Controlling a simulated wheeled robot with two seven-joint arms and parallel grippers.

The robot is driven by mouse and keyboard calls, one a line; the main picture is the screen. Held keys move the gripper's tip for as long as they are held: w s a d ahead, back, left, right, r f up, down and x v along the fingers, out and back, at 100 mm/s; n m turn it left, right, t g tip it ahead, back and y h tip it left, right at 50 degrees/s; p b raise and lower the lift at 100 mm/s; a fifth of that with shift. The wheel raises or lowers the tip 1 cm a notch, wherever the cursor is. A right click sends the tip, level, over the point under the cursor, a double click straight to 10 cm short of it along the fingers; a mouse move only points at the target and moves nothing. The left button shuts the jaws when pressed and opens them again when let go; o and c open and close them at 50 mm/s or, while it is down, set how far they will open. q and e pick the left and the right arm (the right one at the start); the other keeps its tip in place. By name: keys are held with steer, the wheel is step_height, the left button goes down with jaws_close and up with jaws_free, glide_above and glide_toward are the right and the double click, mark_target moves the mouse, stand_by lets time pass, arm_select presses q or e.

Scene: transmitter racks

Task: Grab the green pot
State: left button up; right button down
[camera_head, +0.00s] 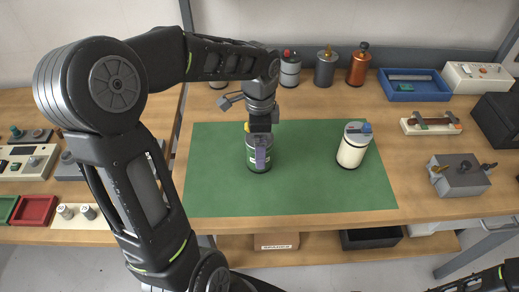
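A dark green pot (259,165) stands upright on the green mat (310,195), left of the mat's middle. It has a pale purple strip on its front and a yellow bit (247,127) at its top left. My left gripper (260,127) points down directly over the pot and covers most of its top. Its fingers are dark and overlap the pot's upper part, so I cannot tell whether they touch it or are closed. A cream pot (351,151) with a grey lid and blue top piece stands to the right. My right gripper is not in view.
Grey, dark and copper bottles (358,64) stand behind the mat. A blue tray (414,86), a slotted block (431,124) and a grey box (459,176) lie to the right. The mat's front is clear. Red and green trays (35,210) lie left.

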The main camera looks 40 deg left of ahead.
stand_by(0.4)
arm_select(q)
steer(key=c, duration=2)
